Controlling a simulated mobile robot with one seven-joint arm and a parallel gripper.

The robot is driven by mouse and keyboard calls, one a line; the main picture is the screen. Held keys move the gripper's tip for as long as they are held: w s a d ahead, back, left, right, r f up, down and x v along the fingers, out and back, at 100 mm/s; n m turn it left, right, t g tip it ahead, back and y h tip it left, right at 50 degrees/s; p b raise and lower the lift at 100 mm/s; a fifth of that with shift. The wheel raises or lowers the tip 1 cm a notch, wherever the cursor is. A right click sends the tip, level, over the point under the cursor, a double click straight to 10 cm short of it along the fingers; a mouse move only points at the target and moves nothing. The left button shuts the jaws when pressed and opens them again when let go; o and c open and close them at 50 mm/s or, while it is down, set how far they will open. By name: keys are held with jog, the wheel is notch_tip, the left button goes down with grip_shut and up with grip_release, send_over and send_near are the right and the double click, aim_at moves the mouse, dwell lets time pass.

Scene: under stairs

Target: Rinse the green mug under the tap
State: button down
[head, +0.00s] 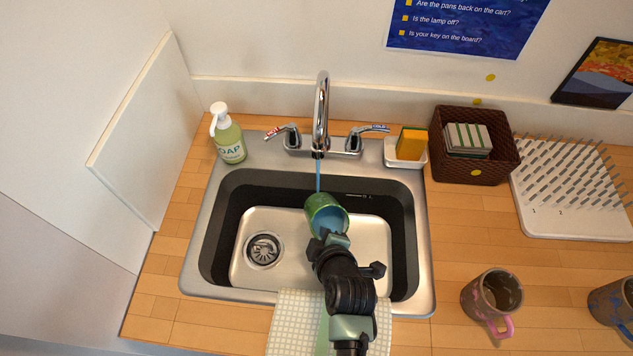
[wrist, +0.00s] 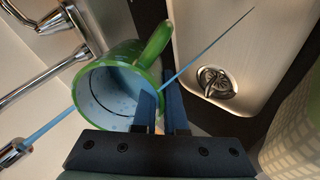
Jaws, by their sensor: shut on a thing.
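The green mug (head: 318,208) is over the sink basin (head: 375,240), below the tap (head: 321,110). It is tilted, its open mouth facing my arm. My gripper (head: 328,236) is shut on its wall near the rim. In the wrist view, the gripper (wrist: 160,108) has one finger inside the green mug (wrist: 118,55) and one outside; the handle sticks up to the right. The inside looks pale blue with small drops. A blue water stream (head: 318,175) runs from the spout to the mug. A thin stream (wrist: 205,50) also shows beyond the mug in the wrist view.
A soap bottle (head: 228,135) stands left of the tap. A sponge (head: 411,143) in a dish, a brown basket (head: 480,172) and a drying rack (head: 560,215) are on the right. Two mugs, one with a pink handle (head: 490,295), stand front right. A cloth (head: 295,320) hangs at the front edge.

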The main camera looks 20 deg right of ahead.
jog(key=shift+p+v, duration=0.85)
jog(key=shift+v, duration=0.35)
jog(key=p+v, duration=0.2)
jog(key=v, duration=0.2)
